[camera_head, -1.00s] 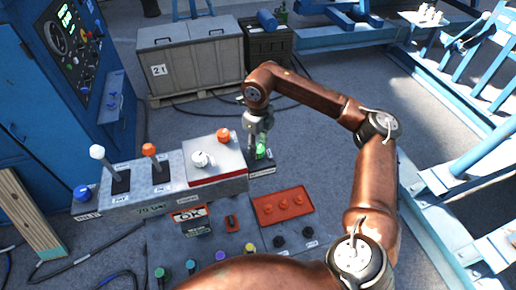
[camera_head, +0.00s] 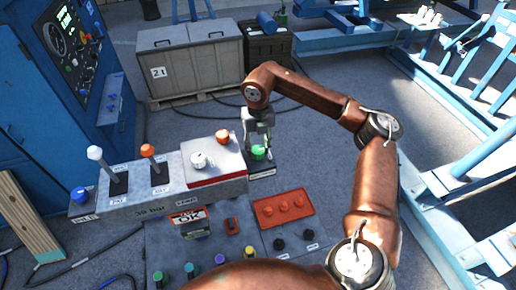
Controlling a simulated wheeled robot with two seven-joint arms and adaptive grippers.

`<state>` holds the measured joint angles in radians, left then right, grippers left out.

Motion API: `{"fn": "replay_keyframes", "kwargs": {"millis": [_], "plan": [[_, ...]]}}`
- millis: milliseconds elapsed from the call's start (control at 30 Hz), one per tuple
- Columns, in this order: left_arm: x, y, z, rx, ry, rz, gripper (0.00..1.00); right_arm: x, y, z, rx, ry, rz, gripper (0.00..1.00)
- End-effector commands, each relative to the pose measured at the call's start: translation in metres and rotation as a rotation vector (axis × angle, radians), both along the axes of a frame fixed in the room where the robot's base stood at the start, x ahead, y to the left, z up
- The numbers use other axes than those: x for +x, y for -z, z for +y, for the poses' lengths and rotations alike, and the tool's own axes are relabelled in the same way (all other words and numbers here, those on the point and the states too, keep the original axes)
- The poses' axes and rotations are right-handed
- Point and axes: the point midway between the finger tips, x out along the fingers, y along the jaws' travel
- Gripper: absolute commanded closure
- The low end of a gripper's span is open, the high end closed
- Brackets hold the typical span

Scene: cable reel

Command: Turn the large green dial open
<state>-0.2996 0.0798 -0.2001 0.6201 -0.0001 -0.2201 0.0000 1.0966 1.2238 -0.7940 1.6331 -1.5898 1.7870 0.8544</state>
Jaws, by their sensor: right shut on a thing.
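The large green dial (camera_head: 259,152) sits on a small bracket at the right end of the raised grey control box, beside the red-edged panel. My right gripper (camera_head: 258,143) comes down from above and is shut on the dial; its fingers cover part of it. My right arm, reddish brown, reaches in from the lower right. My left gripper does not show.
The control box carries a white lever (camera_head: 95,153), an orange lever (camera_head: 148,150), a white knob (camera_head: 199,160), an orange knob (camera_head: 223,136) and a blue knob (camera_head: 81,195). A lower console holds a red panel (camera_head: 283,208) and several coloured buttons. A grey crate (camera_head: 190,62) stands behind.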

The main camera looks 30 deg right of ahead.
Motion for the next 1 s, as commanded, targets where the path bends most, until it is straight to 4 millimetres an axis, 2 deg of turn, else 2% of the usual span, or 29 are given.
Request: {"fn": "replay_keyframes", "kwargs": {"millis": [500, 533, 800, 1000], "plan": [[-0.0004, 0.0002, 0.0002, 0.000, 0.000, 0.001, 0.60, 0.0002, -0.0004, 0.0001, 0.001, 0.021, -0.001, 0.90], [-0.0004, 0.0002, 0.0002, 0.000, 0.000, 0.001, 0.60, 0.0002, -0.0004, 0.0001, 0.001, 0.021, -0.001, 0.65], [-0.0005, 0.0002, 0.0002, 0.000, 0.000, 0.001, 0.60, 0.0001, -0.0003, 0.0001, 0.000, 0.020, 0.000, 0.48], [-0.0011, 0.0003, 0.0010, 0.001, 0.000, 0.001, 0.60, 0.0001, -0.0002, 0.0000, 0.000, 0.020, 0.000, 0.48]]}}
